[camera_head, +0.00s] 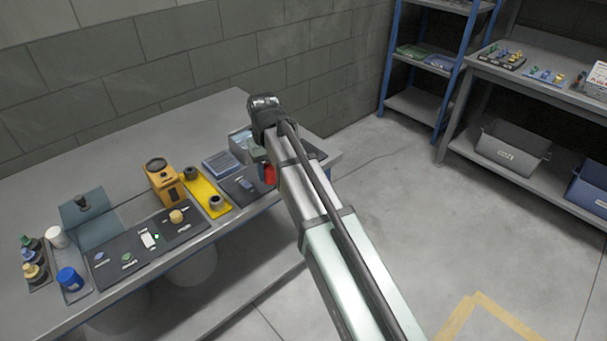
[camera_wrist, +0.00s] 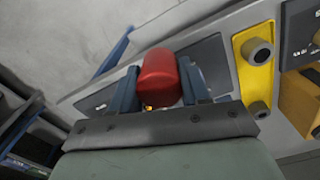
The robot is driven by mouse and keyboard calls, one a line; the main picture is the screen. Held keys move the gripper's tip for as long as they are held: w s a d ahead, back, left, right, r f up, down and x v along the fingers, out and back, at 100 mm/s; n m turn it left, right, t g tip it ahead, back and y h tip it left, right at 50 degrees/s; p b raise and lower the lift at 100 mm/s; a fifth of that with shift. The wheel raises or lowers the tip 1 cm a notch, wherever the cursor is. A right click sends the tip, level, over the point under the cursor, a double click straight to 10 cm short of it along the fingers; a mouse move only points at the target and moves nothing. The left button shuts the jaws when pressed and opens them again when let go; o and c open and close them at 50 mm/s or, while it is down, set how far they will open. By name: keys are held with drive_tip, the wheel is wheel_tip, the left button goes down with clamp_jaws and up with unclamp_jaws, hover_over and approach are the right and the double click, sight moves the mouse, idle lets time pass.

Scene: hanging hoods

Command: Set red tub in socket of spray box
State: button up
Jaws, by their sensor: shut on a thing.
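The red tub (camera_wrist: 160,78) sits between the two blue fingers of my gripper (camera_wrist: 161,90) in the wrist view, with its rounded end showing. In the head view only a small part of the red tub (camera_head: 269,173) shows beside my arm, near the table's right end. My gripper is shut on it, over or close to a dark panel. I cannot tell for sure which thing is the spray box. A grey open-looking box (camera_head: 240,141) stands partly hidden behind my gripper. No socket is clearly visible.
A yellow plate (camera_head: 207,194) with two dark round posts and an orange box (camera_head: 163,182) stand left of my gripper. A dark mat (camera_head: 120,270) with small parts, a blue jar (camera_head: 70,279) and several bottles lie further left. The table's back strip is clear.

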drive_tip(key=a+r+n, duration=0.2)
drive_tip(key=a, duration=0.8)
drive_tip(key=a+r+n, duration=0.3)
drive_tip(key=a, duration=0.7)
drive_tip(key=a+r+n, duration=0.2)
drive_tip(key=a, duration=0.8)
drive_tip(key=shift+r+n, duration=0.3)
drive_tip(key=shift+r, duration=0.05)
drive_tip(key=w+a+r+n, duration=0.2)
drive_tip(key=a+n, duration=0.3)
drive_tip(key=n, duration=0.6)
drive_tip(key=shift+a+r+n, duration=0.15)
drive_tip(key=shift+a+n, duration=0.25)
drive_tip(key=shift+f, duration=3.05)
drive_tip(key=shift+w+f, duration=0.1)
drive_tip(key=shift+f, duration=0.8)
